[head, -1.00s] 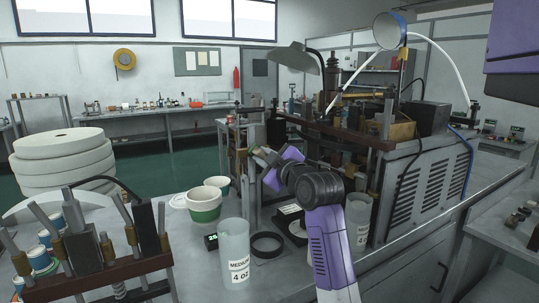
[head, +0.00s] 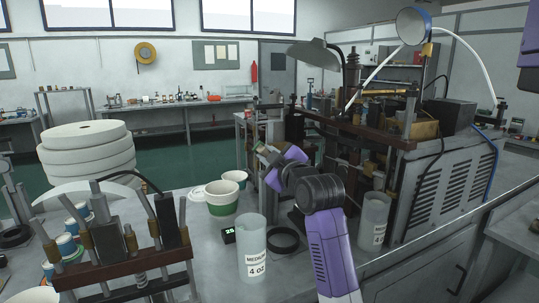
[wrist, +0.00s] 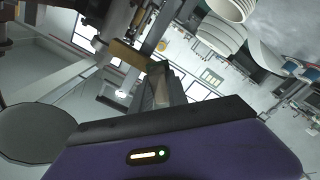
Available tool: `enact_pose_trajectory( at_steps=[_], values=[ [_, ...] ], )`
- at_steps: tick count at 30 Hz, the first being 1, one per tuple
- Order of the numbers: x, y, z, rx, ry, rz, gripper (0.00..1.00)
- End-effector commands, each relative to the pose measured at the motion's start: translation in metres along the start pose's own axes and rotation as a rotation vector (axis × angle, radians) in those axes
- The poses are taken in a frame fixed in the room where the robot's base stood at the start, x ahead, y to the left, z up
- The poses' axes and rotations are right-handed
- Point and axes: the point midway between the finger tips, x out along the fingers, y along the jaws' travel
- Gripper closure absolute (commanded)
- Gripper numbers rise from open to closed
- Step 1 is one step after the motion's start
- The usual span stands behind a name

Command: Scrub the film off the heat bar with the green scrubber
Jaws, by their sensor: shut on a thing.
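My gripper (head: 266,151) is in front of the left part of the forming machine, above the bench. It is shut on a small block, which I take to be the green scrubber (head: 261,149); a little green shows at the fingertips. In the wrist view the dark fingers (wrist: 160,88) reach forward with a tan-brown piece between them. A brass-coloured bar (wrist: 126,53) lies just past the fingertips in the wrist view and may be the heat bar. I cannot tell whether the scrubber touches it, and no film can be made out.
Paper cups with green bands (head: 222,200), a clear measuring cup (head: 252,245) and a black ring (head: 284,241) stand below my arm. Another clear cup (head: 373,222) is right of my arm. The machine's posts and lamp (head: 314,56) crowd the space beyond.

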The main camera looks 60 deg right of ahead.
Motion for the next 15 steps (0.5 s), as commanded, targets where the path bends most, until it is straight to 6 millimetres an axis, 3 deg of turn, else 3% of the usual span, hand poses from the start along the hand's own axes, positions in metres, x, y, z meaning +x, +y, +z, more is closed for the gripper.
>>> enact_pose_trajectory(
  at_steps=[5,15],
  values=[
    [-0.003,-0.003,-0.002,0.001,0.004,-0.006,1.00],
    [-0.033,-0.001,-0.001,0.001,0.002,-0.004,1.00]
  ],
)
